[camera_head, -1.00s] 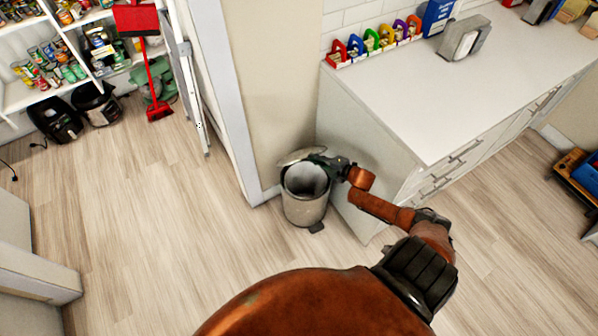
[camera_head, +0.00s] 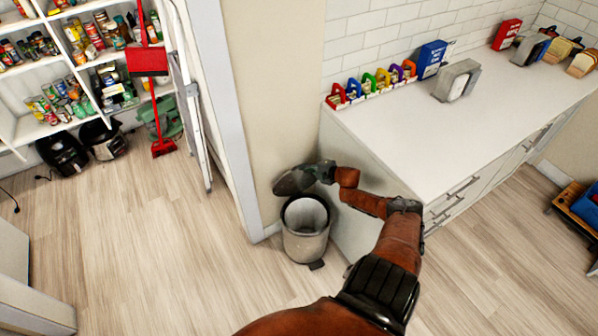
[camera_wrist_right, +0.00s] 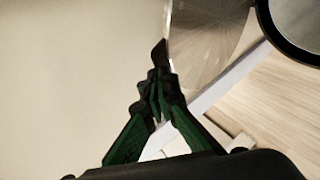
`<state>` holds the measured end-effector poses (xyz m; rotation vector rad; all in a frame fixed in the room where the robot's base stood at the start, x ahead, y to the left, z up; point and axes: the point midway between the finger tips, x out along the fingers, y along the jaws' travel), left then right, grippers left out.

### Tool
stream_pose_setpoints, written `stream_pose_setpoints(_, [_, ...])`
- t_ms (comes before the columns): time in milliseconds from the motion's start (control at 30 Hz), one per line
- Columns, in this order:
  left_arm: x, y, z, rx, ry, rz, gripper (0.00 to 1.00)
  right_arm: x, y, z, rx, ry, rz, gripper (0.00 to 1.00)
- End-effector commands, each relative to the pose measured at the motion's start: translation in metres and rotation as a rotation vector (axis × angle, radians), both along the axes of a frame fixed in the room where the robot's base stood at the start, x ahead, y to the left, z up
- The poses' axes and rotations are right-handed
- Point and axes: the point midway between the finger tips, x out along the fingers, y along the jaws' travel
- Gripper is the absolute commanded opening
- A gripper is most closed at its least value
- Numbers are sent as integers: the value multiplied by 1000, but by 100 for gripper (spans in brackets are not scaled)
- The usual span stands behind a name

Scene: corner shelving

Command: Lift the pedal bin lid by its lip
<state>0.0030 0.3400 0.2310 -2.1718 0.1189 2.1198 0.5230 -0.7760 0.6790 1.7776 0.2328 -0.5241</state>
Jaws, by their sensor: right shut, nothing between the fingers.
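The grey pedal bin (camera_head: 305,245) stands on the floor in the corner between the wall and the white counter. Its mouth is uncovered, and its pedal shows at the front. The lid (camera_head: 288,184) is up, tilted above the back of the mouth. My right gripper (camera_head: 326,170) is at the lid's right edge. In the right wrist view the closed fingertips (camera_wrist_right: 160,55) are at the edge of the shiny round lid (camera_wrist_right: 208,35), apparently touching it, with nothing between them. Part of the bin's dark rim (camera_wrist_right: 270,30) shows beyond. My left gripper is out of view.
The counter (camera_head: 430,140) is close to the right of the bin and my arm. A wall corner (camera_head: 265,120) stands behind the bin. A red broom (camera_head: 160,110) and shelves are further left. The floor (camera_head: 170,240) left of the bin is clear.

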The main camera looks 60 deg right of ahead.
Motion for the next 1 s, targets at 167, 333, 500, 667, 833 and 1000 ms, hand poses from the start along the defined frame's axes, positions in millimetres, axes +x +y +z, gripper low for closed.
stream_pose_setpoints(167, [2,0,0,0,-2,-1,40,0,3,-3,2,3,2,14])
stream_pose_setpoints(333, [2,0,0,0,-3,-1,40,1,3,-3,3,3,4,21])
stream_pose_setpoints(500, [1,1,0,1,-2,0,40,1,4,-3,2,3,6,21])
stream_pose_setpoints(667, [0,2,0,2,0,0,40,1,3,6,1,1,7,21])
stream_pose_setpoints(833, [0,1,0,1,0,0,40,0,3,34,-1,3,7,21])
stream_pose_setpoints(1000, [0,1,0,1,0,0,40,0,3,67,0,4,7,21])
